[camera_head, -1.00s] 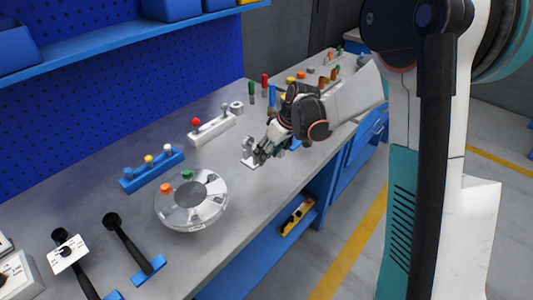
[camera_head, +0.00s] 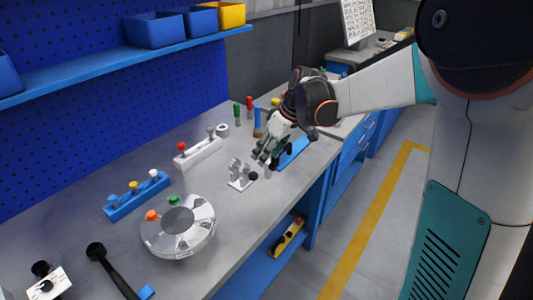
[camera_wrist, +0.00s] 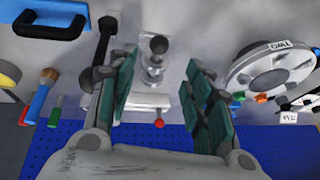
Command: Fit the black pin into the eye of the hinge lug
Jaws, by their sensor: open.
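The hinge lug is a grey metal bracket (camera_head: 240,170) on a small white base, standing on the bench. In the wrist view the lug (camera_wrist: 152,74) lies between and beyond my fingers. A round black head, which looks like the pin's (camera_head: 253,176), is at the lug's bench-front side. It also shows in the wrist view (camera_wrist: 158,44), close against the lug. The pin's shaft is hidden, so I cannot tell how deep it sits in the eye. My gripper (camera_head: 265,156) is open and empty, above and to the right of the lug.
A silver round housing (camera_head: 180,243) stands left of the lug. A white block with knobs (camera_head: 198,154) and a blue block with knobs (camera_head: 137,195) stand behind. The bench front is mostly clear.

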